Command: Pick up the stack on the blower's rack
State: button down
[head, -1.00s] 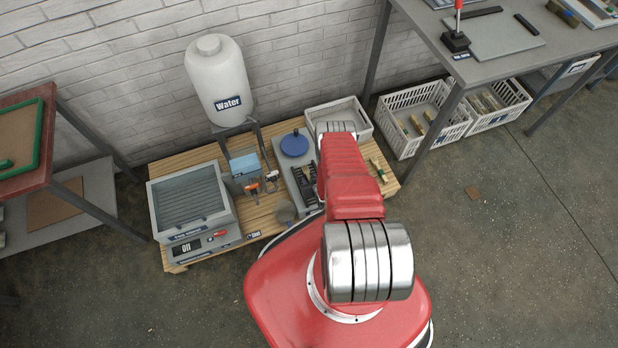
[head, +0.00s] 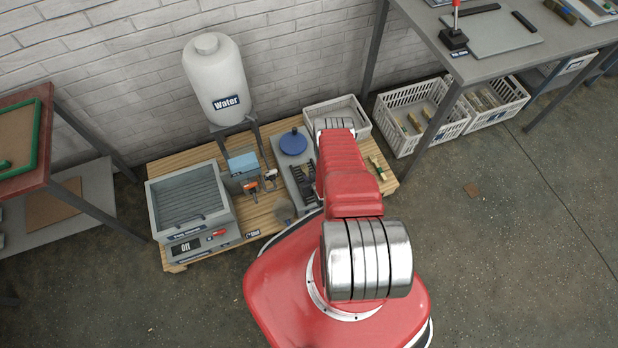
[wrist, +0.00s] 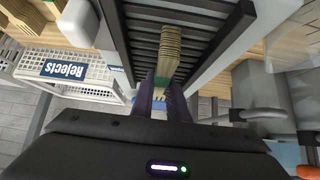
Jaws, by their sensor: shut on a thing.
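In the wrist view, a stack of thin wooden pieces (wrist: 170,48) with a green band lies over the dark slats of the blower's rack (wrist: 207,20). My gripper (wrist: 164,90) is shut on the banded end of the stack, with a dark purple finger on either side. Whether the stack touches the slats is hard to tell. In the head view, part of the blower's rack (head: 301,184) shows beside my red arm, which hides the gripper and the held stack.
A crate labelled Rejects (wrist: 68,70) is beside the rack in the wrist view. On the wooden pallet (head: 185,155) are a water tank (head: 213,75), a grey box with an Off display (head: 190,205) and a blue-lidded unit (head: 293,142). White crates (head: 410,105) stand at right; open floor lies front right.

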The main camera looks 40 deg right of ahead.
jog(key=shift+r, duration=4.8)
